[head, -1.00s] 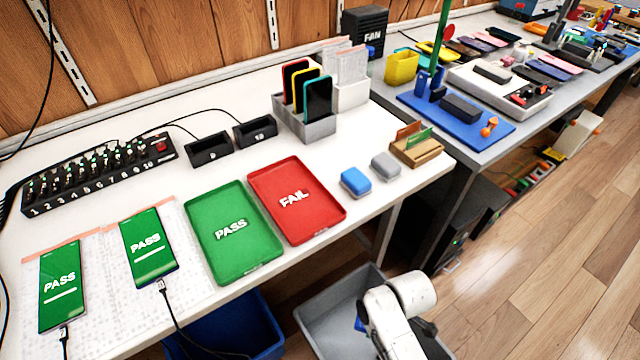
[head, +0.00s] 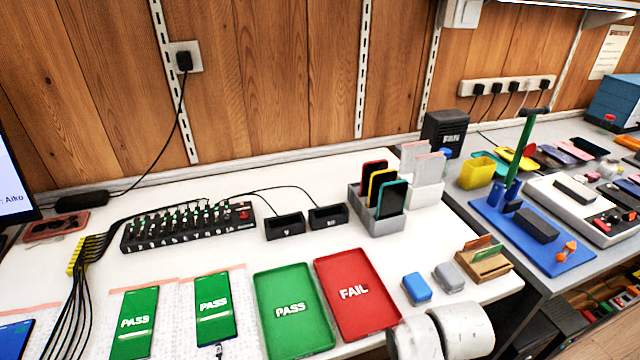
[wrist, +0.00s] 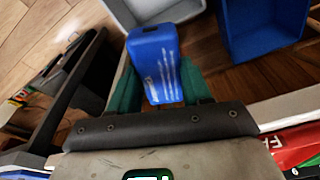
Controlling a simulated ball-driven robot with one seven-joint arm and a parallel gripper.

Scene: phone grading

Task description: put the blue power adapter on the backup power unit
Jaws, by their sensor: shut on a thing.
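My gripper (wrist: 158,80) shows in the wrist view with teal fingers on both sides of a blue power adapter (wrist: 155,58). It is shut on this adapter, a rounded blue block with pale streaks and a small dark slot at its far end. The adapter is held clear of the floor, near the bench edge. In the head view the gripper and held adapter are out of sight; only my white arm shows at the bottom. I cannot pick out the backup power unit for certain in either view.
In the wrist view, a grey bin (wrist: 122,14) and a blue bin (wrist: 232,35) lie beyond the adapter. In the head view, the green tray (head: 262,310), red tray (head: 328,285), a small blue block (head: 416,288) and a grey block (head: 449,277) sit along the bench front.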

